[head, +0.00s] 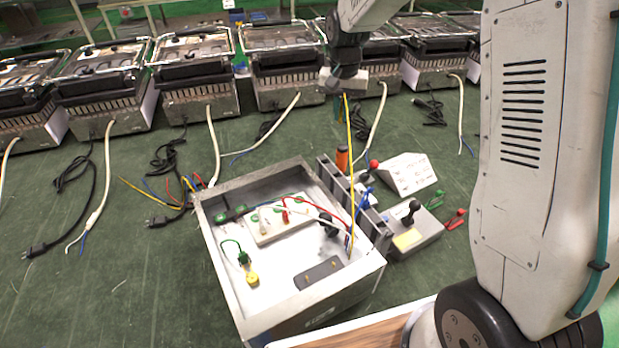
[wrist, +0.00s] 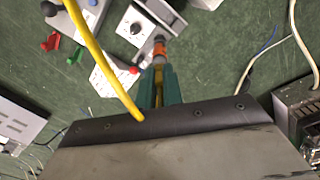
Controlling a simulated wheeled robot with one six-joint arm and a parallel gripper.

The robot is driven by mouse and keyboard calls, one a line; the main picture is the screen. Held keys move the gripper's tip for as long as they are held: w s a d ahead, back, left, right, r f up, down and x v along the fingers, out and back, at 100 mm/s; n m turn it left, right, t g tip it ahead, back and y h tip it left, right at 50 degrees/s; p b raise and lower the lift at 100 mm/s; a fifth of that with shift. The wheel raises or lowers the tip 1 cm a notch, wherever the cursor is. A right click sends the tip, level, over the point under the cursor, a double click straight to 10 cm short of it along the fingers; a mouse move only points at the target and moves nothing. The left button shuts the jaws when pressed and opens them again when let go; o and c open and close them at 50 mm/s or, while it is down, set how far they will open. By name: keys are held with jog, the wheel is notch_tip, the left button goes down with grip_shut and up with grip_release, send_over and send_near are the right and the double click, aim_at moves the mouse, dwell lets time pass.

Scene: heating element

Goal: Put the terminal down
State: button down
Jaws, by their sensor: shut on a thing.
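My gripper (head: 340,105) hangs above the floor behind the metal box, with its fingers pointing down. In the wrist view its teal fingers (wrist: 159,78) are closed together on the terminal of a yellow wire, with a little yellow showing between them. The terminal itself is mostly hidden by the fingers. The yellow wire (head: 352,140) runs from the gripper down into the right side of the open metal box (head: 222,262). It also crosses the left of the wrist view (wrist: 98,60).
A white terminal block (head: 262,232) with wires is inside the box. An orange-handled tool (head: 342,158) stands upright in a grey rack below my gripper. A white switch box (head: 407,172) and a grey lever unit (head: 415,238) are beside it. Heaters (head: 195,75) with loose cords line the back.

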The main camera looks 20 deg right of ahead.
jog(key=s+a+f+m, duration=0.1)
jog(key=s+f+m, duration=0.15)
jog(key=s, duration=0.55)
jog(key=s+a+f+m, duration=0.15)
jog(key=s+m, duration=0.25)
jog(key=s, duration=0.4)
jog(key=s+f+m, duration=0.3)
jog(key=s+m, duration=0.1)
jog(key=s, duration=0.4)
jog(key=w, duration=1)
jog(key=w+f, duration=0.1)
jog(key=w, duration=0.4)
jog(key=shift+w+a, duration=0.15)
jog(key=shift+w, duration=0.1)
notch_tip(320, 180, down, 4)
jog(key=shift+w+r, duration=0.15)
jog(key=shift+r, duration=0.05)
